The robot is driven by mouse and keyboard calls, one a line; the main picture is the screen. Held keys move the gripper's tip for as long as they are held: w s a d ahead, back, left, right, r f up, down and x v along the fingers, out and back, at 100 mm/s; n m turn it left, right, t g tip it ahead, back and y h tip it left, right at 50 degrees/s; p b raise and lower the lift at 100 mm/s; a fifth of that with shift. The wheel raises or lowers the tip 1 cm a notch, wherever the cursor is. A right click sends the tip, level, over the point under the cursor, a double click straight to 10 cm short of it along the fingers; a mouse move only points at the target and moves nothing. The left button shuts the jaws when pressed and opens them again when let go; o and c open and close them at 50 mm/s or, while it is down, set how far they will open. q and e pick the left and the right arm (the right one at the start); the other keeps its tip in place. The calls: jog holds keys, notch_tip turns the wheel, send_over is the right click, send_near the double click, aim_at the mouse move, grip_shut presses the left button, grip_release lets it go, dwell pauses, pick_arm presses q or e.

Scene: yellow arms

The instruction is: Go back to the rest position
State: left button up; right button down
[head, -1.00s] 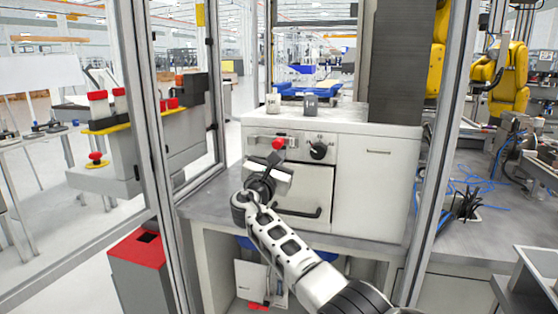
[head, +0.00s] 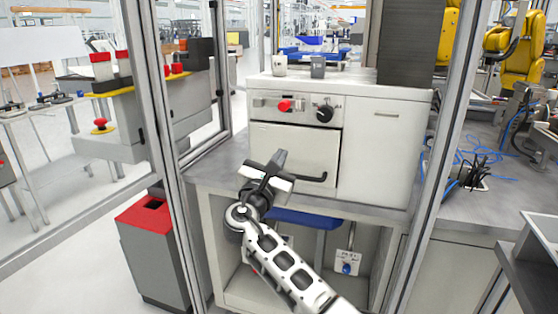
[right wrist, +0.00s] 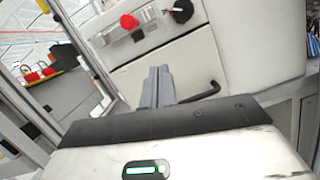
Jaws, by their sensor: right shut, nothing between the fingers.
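My right gripper (head: 277,160) is shut and empty, in front of the white oven-like cabinet (head: 385,150) in the head view. Its closed fingers also show in the right wrist view (right wrist: 157,86), pointing toward the cabinet's door (right wrist: 180,70). The gripper looks apart from the door and its dark handle (head: 312,177), though the exact gap is hard to tell. My left gripper is not in view.
Metal frame posts (head: 160,150) flank the bench. A red-topped bin (head: 150,225) stands at the left.

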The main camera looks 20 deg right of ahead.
dwell(0.4)
jog(key=s+a+f+m+g+y, duration=0.15)
jog(key=s+f+m+y, duration=0.45)
jog(key=f, duration=0.7)
jog(key=s+a+f+m+g+y, duration=0.1)
jog(key=s+a+f+m+y, duration=0.15)
jog(key=s+f+y, duration=0.75)
jog(key=s+a+f+m+g, duration=0.1)
jog(key=s+a+f+m, duration=0.2)
jog(key=s+m, duration=0.3)
jog(key=s+a+f+m+g+y, duration=0.1)
jog(key=s+a+f+m, duration=0.2)
jog(key=s, duration=0.9)
notch_tip(320, 180, down, 2)
jog(key=m, duration=0.4)
jog(key=shift+a+y, duration=0.25)
jog(key=shift+y, duration=0.05)
jog(key=c, duration=2.1)
grip_release()
jog(key=shift+f+m, duration=0.2)
jog(key=shift+m, duration=0.05)
jog(key=shift+c, duration=0.2)
